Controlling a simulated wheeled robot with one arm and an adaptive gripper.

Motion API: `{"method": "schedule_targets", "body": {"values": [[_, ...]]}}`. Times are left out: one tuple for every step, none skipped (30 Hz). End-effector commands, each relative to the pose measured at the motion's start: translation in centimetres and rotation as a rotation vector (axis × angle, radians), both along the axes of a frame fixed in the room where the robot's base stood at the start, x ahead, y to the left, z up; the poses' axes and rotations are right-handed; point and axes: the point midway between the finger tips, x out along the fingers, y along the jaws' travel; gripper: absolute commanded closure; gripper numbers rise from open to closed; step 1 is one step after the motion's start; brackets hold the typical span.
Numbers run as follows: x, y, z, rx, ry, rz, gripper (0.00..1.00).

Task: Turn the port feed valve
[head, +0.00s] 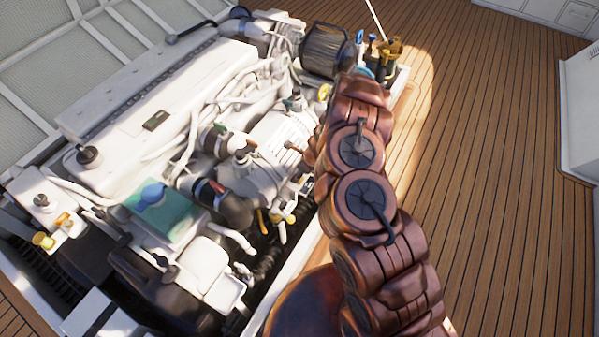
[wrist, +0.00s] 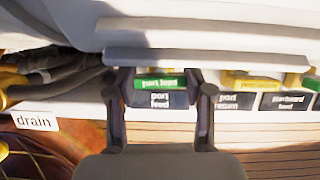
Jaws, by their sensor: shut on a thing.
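In the wrist view, a green tag reading "port feed" (wrist: 160,83) sits between the fingers of my gripper (wrist: 158,88), on the port feed valve's handle. A dark label plate (wrist: 161,101) with the same words is just below it. The two dark fingers stand one on each side of the handle and are shut on it. The valve's body is hidden behind the handle and the grey-white part above. In the head view, my arm hides the gripper and this valve.
To the right, a yellow-tagged handle (wrist: 255,83) is close to my right finger, above the "port return" (wrist: 228,100) and "starboard feed" (wrist: 287,102) plates. A "drain" label (wrist: 34,121) is at left. The white engine (head: 150,95) fills the hatch; the plank deck (head: 500,150) is clear.

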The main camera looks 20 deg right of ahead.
Motion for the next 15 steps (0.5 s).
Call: {"method": "schedule_targets", "body": {"values": [[-0.07, -0.15, 0.16, -0.001, 0.002, 0.038, 0.83], [-0.05, -0.18, 0.18, -0.002, 0.002, 0.067, 0.83], [0.02, -0.24, 0.19, -0.005, 0.001, 0.105, 0.83], [0.09, -0.25, 0.23, -0.005, -0.001, 0.134, 0.83], [0.11, -0.2, 0.26, -0.004, -0.001, 0.164, 0.83], [0.09, -0.16, 0.26, -0.003, 0.0, 0.201, 0.83], [0.08, -0.16, 0.23, -0.003, 0.0, 0.227, 0.83], [0.07, -0.15, 0.19, -0.003, 0.0, 0.25, 0.83], [0.02, -0.11, 0.13, -0.003, 0.0, 0.279, 0.83], [0.01, -0.07, 0.11, -0.001, 0.0, 0.296, 0.83], [0.0, -0.03, 0.09, -0.001, 0.001, 0.311, 0.83], [0.0, -0.01, 0.06, 0.0, 0.0, 0.326, 0.83], [0.01, -0.01, 0.05, 0.0, 0.0, 0.334, 0.83], [0.02, -0.01, 0.04, 0.0, 0.0, 0.338, 0.83], [0.01, 0.0, 0.01, 0.0, 0.0, 0.341, 0.83]]}}
